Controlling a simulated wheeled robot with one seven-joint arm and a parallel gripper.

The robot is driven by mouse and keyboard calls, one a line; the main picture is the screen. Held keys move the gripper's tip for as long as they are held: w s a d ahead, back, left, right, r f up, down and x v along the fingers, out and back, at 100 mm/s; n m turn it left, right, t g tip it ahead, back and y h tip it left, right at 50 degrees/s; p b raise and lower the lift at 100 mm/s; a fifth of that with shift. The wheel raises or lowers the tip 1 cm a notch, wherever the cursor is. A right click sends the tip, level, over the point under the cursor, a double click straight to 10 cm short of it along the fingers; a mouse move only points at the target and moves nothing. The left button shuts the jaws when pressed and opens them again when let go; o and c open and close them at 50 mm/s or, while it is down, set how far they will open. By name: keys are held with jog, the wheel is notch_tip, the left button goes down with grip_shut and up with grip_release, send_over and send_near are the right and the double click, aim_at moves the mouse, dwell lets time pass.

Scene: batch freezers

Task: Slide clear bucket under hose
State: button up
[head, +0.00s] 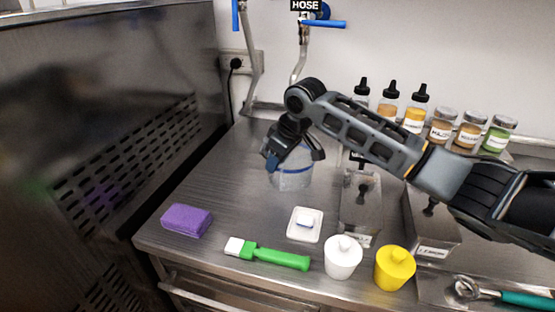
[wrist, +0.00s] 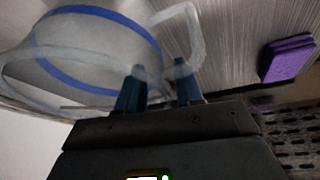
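The clear bucket (head: 291,180), with a blue band, stands on the steel counter below the pipes. It fills the upper left of the wrist view (wrist: 95,50), with its clear handle (wrist: 196,32) reaching to the right. My gripper (head: 290,158) is at the bucket and covers part of its top in the head view. In the wrist view my gripper (wrist: 158,80) has its two blue fingertips apart, close to the bucket wall and handle. I cannot tell whether they touch it. The hose pipe (head: 302,55), under a HOSE sign (head: 305,5), comes down the wall behind the bucket.
A purple sponge (head: 186,220), green brush (head: 268,254), small white dish (head: 304,225), white tub (head: 342,257) and yellow tub (head: 394,267) line the front. Metal bins (head: 359,205) stand right of the bucket. A dark machine (head: 110,130) borders the left.

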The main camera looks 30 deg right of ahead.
jog(key=shift+b+v, duration=0.65)
jog(key=shift+v, duration=3.25)
jog(key=shift+a, duration=0.15)
